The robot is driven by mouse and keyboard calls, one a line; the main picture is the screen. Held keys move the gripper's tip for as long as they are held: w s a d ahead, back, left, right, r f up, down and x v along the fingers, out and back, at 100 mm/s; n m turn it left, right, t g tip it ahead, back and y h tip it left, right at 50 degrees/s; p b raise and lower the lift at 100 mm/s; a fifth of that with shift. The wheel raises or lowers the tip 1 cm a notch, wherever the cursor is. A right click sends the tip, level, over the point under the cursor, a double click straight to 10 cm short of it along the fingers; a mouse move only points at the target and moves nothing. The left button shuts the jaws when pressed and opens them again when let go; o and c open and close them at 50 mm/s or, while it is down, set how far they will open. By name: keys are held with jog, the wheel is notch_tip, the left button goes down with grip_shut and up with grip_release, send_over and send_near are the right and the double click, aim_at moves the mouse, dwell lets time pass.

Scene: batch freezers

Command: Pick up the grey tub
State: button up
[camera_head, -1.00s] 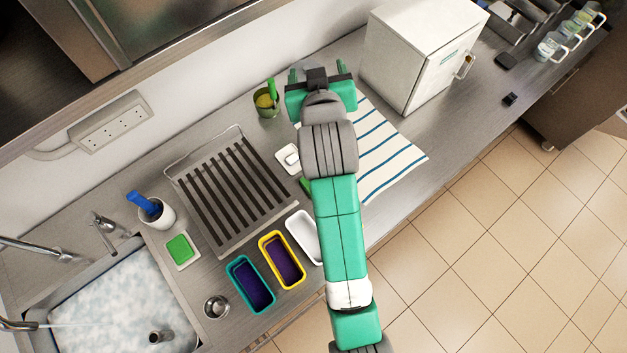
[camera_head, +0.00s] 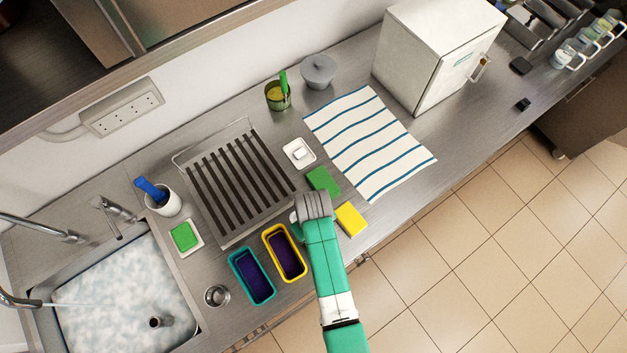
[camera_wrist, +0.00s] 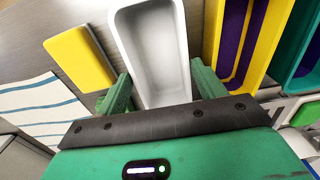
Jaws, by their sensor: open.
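The pale grey, nearly white rectangular tub (camera_wrist: 155,50) lies open and looks empty in the wrist view. In the head view my arm hides nearly all of it, to the right of the yellow tub (camera_head: 284,253). My gripper (camera_wrist: 161,72) is open, with one green finger on each side of the tub's near end. I cannot tell whether the fingers touch its walls or how far down they reach.
A teal tub (camera_head: 252,276) stands left of the yellow one. A yellow sponge (camera_head: 350,219) and a green sponge (camera_head: 323,181) lie close by.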

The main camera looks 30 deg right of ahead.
notch_tip(320, 180, down, 5)
jog(key=shift+r, duration=0.1)
jog(key=c, duration=0.7)
jog(key=shift+r, duration=0.15)
